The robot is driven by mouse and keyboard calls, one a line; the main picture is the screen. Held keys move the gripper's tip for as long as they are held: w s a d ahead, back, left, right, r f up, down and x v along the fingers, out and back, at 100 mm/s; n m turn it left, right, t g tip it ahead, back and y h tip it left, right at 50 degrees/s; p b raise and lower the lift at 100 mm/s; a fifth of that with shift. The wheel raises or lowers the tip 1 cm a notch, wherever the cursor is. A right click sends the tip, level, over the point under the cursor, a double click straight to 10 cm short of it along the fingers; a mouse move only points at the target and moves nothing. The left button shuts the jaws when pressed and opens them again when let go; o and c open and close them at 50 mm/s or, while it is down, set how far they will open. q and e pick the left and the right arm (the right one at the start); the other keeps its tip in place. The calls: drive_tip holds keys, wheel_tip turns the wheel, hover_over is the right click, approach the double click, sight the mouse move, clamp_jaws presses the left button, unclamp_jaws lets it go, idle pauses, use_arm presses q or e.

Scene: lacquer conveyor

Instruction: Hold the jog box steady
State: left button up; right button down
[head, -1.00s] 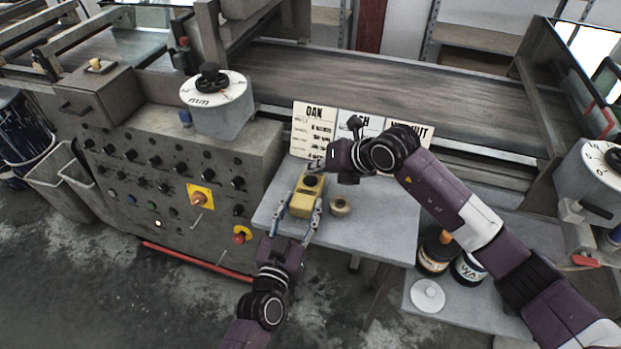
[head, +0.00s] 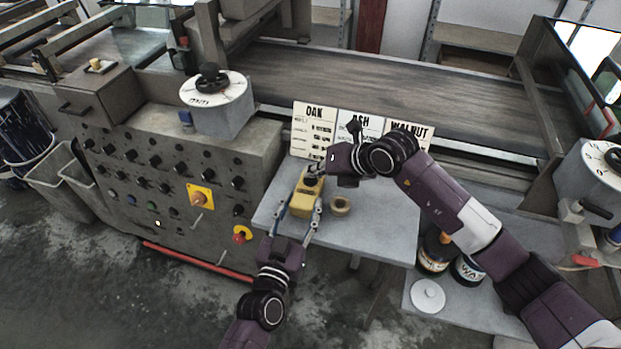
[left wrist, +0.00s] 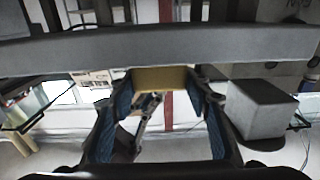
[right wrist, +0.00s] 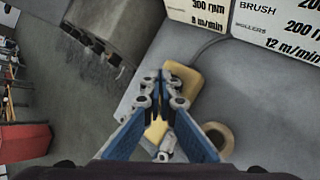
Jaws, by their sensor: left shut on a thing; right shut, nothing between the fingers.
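The jog box (head: 302,205) is a yellow box with a dark top part near its far end. It is on the small grey table. My left gripper (head: 303,214) has one finger along each long side of it and is shut on it. In the left wrist view the yellow end of the jog box (left wrist: 160,79) shows between the blue-padded fingers. My right gripper (head: 314,172) is shut and empty at the far end of the box. In the right wrist view its fingertips (right wrist: 160,88) cover part of the box (right wrist: 184,82); contact cannot be told.
A tan ring-shaped roll (head: 340,206) stands just right of the box. Cards marked OAK, ASH and WALNUT (head: 314,118) stand behind it. A grey control cabinet (head: 160,185) is close on the left. Bottles (head: 434,252) stand on a lower shelf at right. The table's right part (head: 390,220) is clear.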

sight(313, 181)
drive_tip(key=shift+f, duration=0.45)
idle(0.6)
drive_tip(key=shift+r, duration=0.9)
drive_tip(key=shift+r, duration=2.5)
use_arm(q)
drive_tip(key=o, duration=1.4)
